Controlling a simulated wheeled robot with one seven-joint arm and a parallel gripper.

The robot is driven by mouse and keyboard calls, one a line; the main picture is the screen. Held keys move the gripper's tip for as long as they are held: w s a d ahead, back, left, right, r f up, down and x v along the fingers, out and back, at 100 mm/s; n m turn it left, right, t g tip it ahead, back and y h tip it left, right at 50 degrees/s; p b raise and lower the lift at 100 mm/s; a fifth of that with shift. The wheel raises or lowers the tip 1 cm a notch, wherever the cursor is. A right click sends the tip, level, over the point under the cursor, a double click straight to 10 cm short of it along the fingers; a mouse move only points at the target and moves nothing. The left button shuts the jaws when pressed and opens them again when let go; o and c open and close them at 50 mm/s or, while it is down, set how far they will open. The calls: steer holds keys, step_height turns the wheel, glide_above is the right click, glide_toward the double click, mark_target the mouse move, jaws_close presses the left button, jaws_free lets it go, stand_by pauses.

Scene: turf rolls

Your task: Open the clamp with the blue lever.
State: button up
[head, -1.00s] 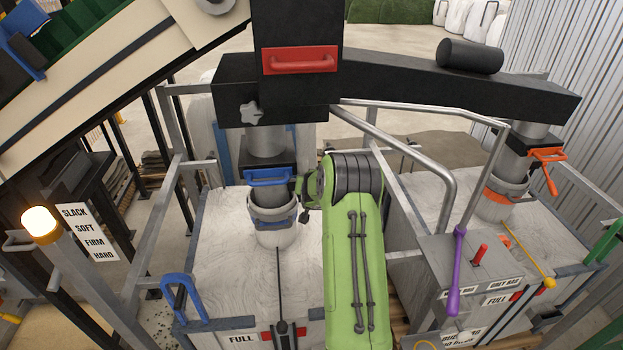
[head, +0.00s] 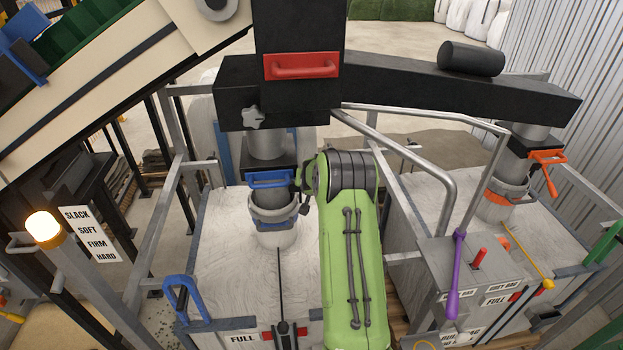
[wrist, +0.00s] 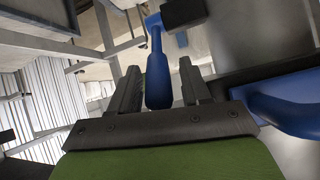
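The blue lever (wrist: 157,75) hangs between the two fingers of my gripper (wrist: 160,88) in the wrist view. The fingers stand apart on either side of it, with a visible gap on each side. In the head view the blue-marked clamp ring (head: 272,212) sits around the spout above the white bag on the left. My green arm reaches beside it and hides the lever and most of my gripper there. Whether the clamp is open cannot be told.
A blue handle (head: 271,179) is just above the clamp; a blue part (wrist: 290,106) is close to my gripper's right in the wrist view. A grey bent rail (head: 440,170) runs right of my arm. An orange lever (head: 550,182) is at the right spout.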

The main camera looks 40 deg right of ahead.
steer(key=shift+f, duration=0.1)
steer(key=b+v, duration=0.2)
steer(key=v, duration=1.4)
steer(key=shift+w+b, duration=0.1)
steer(key=shift+b, duration=0.25)
steer(key=s+a+r+n+y, duration=0.2)
steer(key=s+a+r, duration=0.1)
steer(key=a, duration=0.6)
steer(key=s+a+r+n+y, duration=0.1)
steer(key=s+a+r+n, duration=0.2)
steer(key=a, duration=0.6)
steer(key=s+a+n+g+y, duration=0.1)
steer(key=s+a, duration=0.3)
steer(key=s, duration=0.2)
steer(key=s+a+f+n+g+y, duration=0.1)
steer(key=s+a+n, duration=0.1)
steer(key=s, duration=0.4)
steer(key=s+a+n+g+y+b, duration=0.1)
steer(key=s+a, duration=0.4)
steer(key=s, duration=0.2)
steer(key=shift+a+f+y, duration=0.3)
steer(key=shift+a, duration=0.05)
